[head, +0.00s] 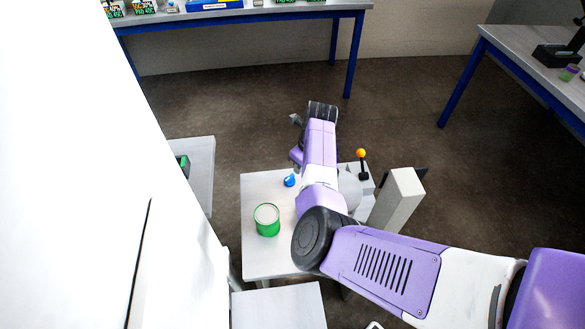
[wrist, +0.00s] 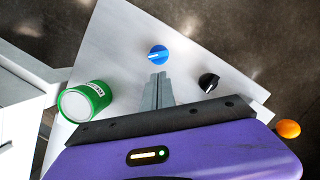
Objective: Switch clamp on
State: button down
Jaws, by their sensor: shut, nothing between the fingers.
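A blue round knob (wrist: 158,54) with a pale pointer line sits on the light table. It also shows in the head view (head: 290,180). A black knob (wrist: 208,81) with a white mark sits to its right in the wrist view. No label tells me which one works the clamp, and I cannot make out the clamp itself. My gripper (wrist: 159,77) is shut and empty. In the wrist view its fingertips appear just below the blue knob, with a small gap in the picture; whether they touch is unclear. In the head view my arm hides the fingertips.
A green can (head: 267,220) stands on the light table (head: 262,262), left of my arm. An orange ball on a black lever (head: 361,153) and a pale upright box (head: 398,199) are at the right. A white wall-like surface (head: 90,180) fills the left.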

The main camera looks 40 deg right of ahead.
jog(key=shift+s+r, duration=0.3)
jog(key=shift+r, duration=0.35)
